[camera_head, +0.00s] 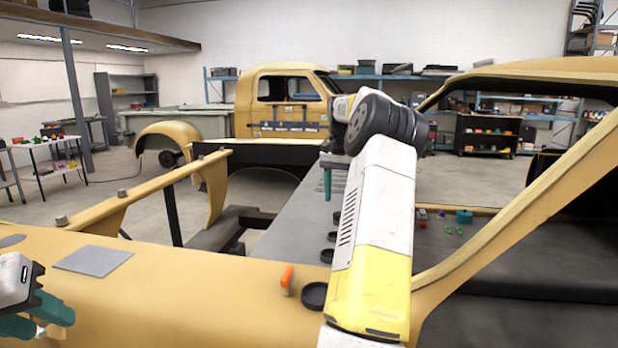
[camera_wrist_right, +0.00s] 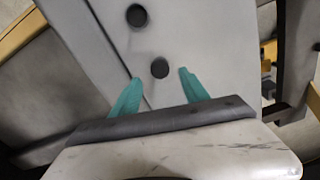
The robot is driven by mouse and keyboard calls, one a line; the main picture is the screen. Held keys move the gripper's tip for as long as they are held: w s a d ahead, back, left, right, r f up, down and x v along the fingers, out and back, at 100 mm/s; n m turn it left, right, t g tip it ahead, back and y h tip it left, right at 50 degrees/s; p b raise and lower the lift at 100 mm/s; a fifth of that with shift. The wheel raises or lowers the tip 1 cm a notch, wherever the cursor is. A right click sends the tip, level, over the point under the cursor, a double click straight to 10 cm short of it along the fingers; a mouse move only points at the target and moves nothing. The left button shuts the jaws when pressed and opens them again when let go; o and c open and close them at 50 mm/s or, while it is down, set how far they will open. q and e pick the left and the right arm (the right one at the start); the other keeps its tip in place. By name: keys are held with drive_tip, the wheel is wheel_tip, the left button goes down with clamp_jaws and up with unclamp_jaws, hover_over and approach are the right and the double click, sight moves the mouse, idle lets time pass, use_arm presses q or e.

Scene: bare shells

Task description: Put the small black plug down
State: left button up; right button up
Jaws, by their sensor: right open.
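My right gripper (camera_head: 327,196) points down over the grey sill panel, its green fingers apart. In the right wrist view its open fingertips (camera_wrist_right: 160,76) have nothing clamped between them. A small black round plug (camera_wrist_right: 159,67) shows on the grey panel between the tips in that picture; I cannot tell its distance from them. Another black plug (camera_wrist_right: 137,15) is farther along the panel.
A yellow body shell surrounds the grey panel (camera_head: 285,243). An orange-handled tool (camera_head: 287,280) and a black cup (camera_head: 314,296) are on the near yellow panel, with a grey plate (camera_head: 93,261) to the left. Small green pieces (camera_head: 447,229) lie right of my arm.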

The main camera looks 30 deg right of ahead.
sight(338, 213)
wheel_tip(338, 213, up, 7)
drive_tip(key=s+a+r+n+t, duration=0.1)
drive_tip(key=s+a+r+n, duration=0.2)
drive_tip(key=a, duration=0.8)
drive_tip(key=s+a+r+n+t, duration=0.2)
drive_tip(key=s+a+r+n, duration=0.15)
drive_tip(key=a, duration=0.65)
drive_tip(key=s+a+f+n+t+y, duration=0.1)
drive_tip(key=s+a+f+n, duration=0.1)
drive_tip(key=s+a+f, duration=0.3)
drive_tip(key=s+a+f+n+t+y, duration=0.1)
drive_tip(key=s+a+f+n+t, duration=0.1)
drive_tip(key=s+a+f, duration=0.3)
drive_tip(key=s+a, duration=0.4)
drive_tip(key=s, duration=0.5)
drive_tip(key=shift+s+a+f, duration=0.25)
drive_tip(key=shift+s+f, duration=0.05)
drive_tip(key=shift+f, duration=0.05)
